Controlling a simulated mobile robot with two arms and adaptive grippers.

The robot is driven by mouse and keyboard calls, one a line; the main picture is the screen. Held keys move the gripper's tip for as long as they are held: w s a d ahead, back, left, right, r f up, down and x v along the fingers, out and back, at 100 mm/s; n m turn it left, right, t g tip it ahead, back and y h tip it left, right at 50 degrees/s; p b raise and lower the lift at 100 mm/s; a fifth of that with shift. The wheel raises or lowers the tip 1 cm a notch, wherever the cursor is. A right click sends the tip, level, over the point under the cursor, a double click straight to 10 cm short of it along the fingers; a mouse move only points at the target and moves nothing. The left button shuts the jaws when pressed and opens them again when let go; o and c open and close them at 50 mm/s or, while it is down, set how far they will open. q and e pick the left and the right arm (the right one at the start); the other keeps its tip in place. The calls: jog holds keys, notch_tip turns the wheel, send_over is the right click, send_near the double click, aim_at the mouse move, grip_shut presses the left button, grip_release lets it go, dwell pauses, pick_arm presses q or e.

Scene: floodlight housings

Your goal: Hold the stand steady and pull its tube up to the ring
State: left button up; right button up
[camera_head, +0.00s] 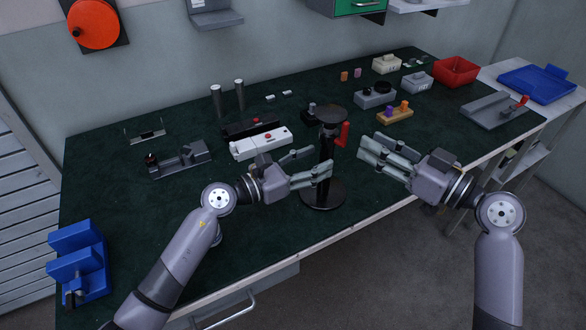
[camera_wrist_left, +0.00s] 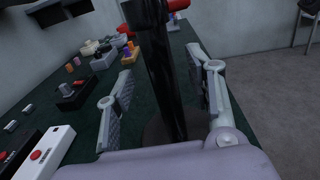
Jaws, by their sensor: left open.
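The stand is black, with a round base (camera_head: 323,193), an upright post and a wider round top (camera_head: 331,115). A red lever (camera_head: 342,134) sticks out beside its upper part. In the left wrist view, the dark post (camera_wrist_left: 162,75) rises between my open left fingers. My left gripper (camera_head: 318,165) is open around the post at about mid height, and I see no clear contact. My right gripper (camera_head: 364,153) is to the right of the stand, its fingers spread and pointing at it, with nothing between them. Where tube and ring meet is too small to tell.
A wooden block with coloured pegs (camera_head: 395,116) and a red bin (camera_head: 456,72) lie behind right.

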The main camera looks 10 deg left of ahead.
aim_at(321, 158)
pick_arm(q)
jog(key=shift+x, duration=1.95)
jog(key=shift+s, duration=0.1)
grip_shut()
jog(key=shift+c, duration=1.6)
grip_release()
jog(key=shift+c, duration=0.3)
grip_shut()
